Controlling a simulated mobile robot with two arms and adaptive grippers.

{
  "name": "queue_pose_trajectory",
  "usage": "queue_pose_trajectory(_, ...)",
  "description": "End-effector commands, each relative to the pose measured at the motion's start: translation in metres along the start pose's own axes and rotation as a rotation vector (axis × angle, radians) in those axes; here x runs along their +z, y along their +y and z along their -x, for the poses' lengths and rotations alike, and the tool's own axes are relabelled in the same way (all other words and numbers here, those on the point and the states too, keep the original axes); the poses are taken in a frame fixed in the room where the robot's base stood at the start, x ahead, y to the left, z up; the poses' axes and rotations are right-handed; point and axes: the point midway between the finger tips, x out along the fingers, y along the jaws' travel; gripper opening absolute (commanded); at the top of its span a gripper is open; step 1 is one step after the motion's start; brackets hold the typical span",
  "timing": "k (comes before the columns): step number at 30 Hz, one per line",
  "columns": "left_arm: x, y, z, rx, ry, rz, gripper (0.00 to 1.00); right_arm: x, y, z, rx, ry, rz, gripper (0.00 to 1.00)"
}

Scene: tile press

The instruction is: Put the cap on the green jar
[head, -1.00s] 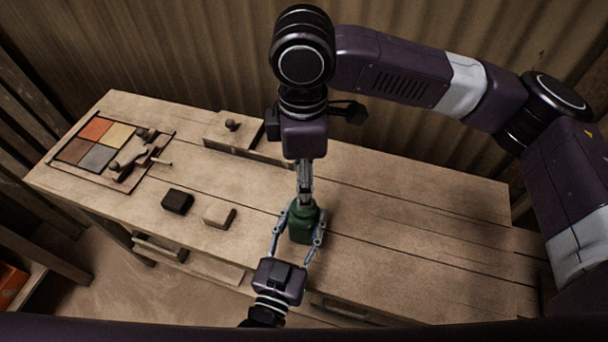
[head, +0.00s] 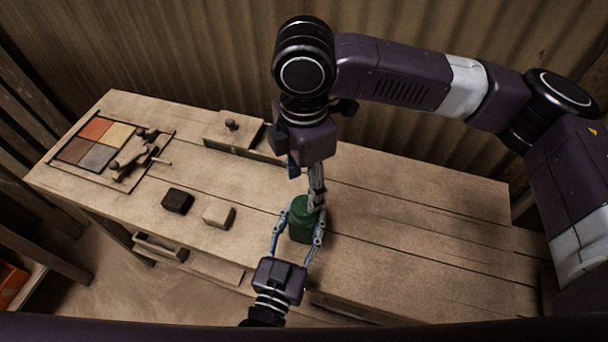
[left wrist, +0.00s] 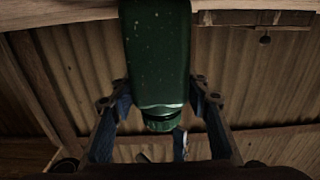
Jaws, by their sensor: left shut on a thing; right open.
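The green jar (head: 301,230) stands at the front middle of the bench, upright as far as the head view shows. My left gripper (head: 304,214) is shut on it, one finger on each side. In the left wrist view the jar (left wrist: 158,55) fills the upper middle, and a ribbed green cap (left wrist: 161,124) shows at its narrow end, in line with it. I cannot tell how tightly the cap sits. My right gripper (head: 317,203) is open at the jar's top and partly hides it. Its fingertips also show beside the cap in the left wrist view.
A dark block (head: 177,201) and a pale block (head: 219,215) lie left of the jar. A tray of coloured tiles (head: 68,177) with a press (head: 135,160) is at the far left. A wooden box with a knob (head: 228,130) is at the back. The right of the bench is clear.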

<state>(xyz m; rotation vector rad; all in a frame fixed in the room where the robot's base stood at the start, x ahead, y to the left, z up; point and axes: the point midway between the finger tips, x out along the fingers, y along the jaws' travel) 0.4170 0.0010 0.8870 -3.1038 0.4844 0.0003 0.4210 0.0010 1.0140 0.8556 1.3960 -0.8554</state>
Motion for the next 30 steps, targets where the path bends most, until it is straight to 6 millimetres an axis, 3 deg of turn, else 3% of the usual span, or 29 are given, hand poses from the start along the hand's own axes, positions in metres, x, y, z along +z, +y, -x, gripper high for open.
queue_pose_trajectory(10,0.000,0.000,0.000,0.000,0.000,0.000,0.00,0.000,-0.001,-0.051,-0.001,0.001,-0.002,0.51)
queue_pose_trajectory(23,0.000,0.000,0.000,0.000,0.000,0.000,0.00,0.000,0.000,-0.063,0.000,0.001,-0.001,0.51)
queue_pose_trajectory(30,0.000,0.000,0.000,0.000,0.000,0.000,0.00,0.000,0.000,-0.062,0.001,0.001,-0.001,0.28)
